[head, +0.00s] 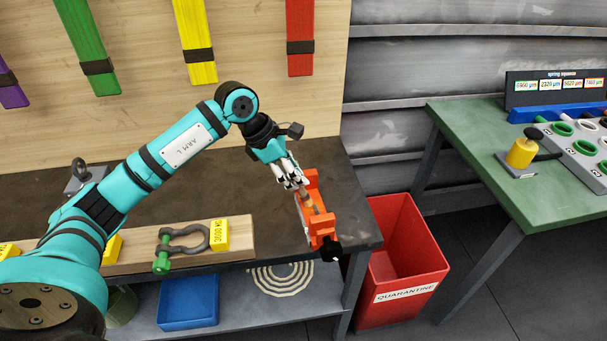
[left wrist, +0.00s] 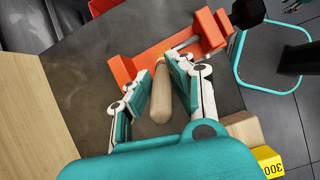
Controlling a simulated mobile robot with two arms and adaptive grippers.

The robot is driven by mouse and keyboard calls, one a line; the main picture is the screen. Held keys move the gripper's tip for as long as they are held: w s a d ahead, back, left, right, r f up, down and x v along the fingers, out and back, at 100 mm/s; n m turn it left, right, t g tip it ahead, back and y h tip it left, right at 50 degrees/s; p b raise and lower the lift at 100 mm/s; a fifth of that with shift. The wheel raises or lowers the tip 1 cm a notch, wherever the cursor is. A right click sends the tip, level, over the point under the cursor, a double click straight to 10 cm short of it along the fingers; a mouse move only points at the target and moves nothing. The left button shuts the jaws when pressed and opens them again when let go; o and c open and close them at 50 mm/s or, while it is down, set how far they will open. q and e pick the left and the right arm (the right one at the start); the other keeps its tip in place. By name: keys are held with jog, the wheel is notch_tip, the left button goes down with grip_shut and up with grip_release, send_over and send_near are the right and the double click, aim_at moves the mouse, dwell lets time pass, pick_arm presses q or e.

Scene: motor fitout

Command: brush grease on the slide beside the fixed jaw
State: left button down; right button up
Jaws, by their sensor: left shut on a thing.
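An orange vise (head: 324,228) is at the right end of the dark bench, with a black knob at its near end. In the left wrist view the vise (left wrist: 145,62) has one upright jaw at the left and another at the upper right, with a slide between them. My left gripper (head: 303,184) is at the vise, pointing down. It is shut on a brush, whose pale wooden handle (left wrist: 161,98) shows between the fingers. The brush's far end reaches over the slide between the jaws. Its bristles are mostly hidden, and I cannot tell whether they touch. My right gripper is out of view.
A wooden board (head: 190,250) with a shackle (head: 182,243) and yellow number blocks lies along the bench's front. A red quarantine bin (head: 408,262) stands right of the bench. A green table (head: 470,150) stands farther right.

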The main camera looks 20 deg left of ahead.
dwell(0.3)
pick_arm(q)
jog(key=shift+r+p, duration=1.8)
jog(key=shift+r, duration=1.15)
jog(key=shift+r, duration=0.15)
jog(key=shift+r+p, duration=0.75)
jog(key=shift+r, duration=0.65)
